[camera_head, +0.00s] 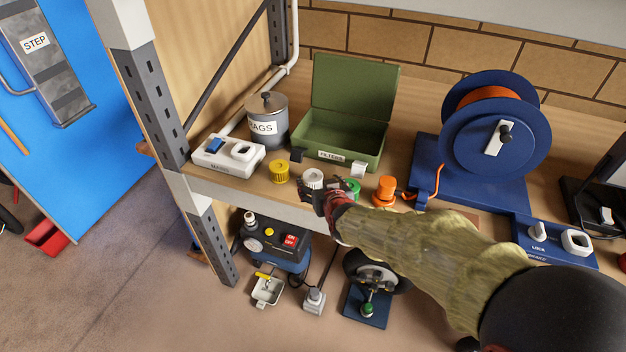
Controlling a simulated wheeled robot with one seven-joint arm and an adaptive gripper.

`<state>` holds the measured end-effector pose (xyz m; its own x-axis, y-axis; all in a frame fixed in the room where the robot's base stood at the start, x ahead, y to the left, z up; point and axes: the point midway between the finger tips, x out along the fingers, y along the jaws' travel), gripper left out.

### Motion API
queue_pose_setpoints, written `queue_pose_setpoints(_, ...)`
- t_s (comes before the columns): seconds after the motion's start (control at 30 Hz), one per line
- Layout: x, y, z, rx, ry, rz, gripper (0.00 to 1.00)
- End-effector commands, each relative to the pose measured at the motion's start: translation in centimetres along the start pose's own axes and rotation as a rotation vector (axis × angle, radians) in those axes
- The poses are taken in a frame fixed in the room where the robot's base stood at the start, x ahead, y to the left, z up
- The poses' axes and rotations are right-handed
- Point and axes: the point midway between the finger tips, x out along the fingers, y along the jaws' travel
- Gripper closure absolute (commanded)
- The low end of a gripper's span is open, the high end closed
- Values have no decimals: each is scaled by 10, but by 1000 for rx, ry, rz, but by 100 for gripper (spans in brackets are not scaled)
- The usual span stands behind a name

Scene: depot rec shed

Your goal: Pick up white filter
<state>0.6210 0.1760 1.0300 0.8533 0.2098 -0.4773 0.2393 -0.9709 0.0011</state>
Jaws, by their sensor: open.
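The white filter (314,178) is a small ribbed cylinder standing on the wooden shelf, in front of the open green box (370,159) labelled FILTERS. My gripper (316,196) is at the shelf's front edge, just in front of the white filter, with its dark fingers open. The fingers overlap the filter's lower part in the picture. I cannot tell whether they touch it.
A yellow filter (279,172) stands left of the white one. A green one (353,188) and an orange fitting (384,191) stand right. A white switch box (228,157), a RAGS tin (267,120) and a blue cable reel (495,130) surround them. A metal post (160,110) stands at left.

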Motion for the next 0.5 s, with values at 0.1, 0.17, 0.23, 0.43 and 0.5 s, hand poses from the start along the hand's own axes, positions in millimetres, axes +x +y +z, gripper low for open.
queue_pose_setpoints(0.1,14,0,3,0,-1,1,32)
queue_pose_setpoints(0.17,20,0,4,0,-2,1,32)
queue_pose_setpoints(0.23,27,0,4,0,-2,1,32)
queue_pose_setpoints(0.43,54,-4,10,2,-3,0,32)
queue_pose_setpoints(0.5,63,-4,10,2,-3,0,32)
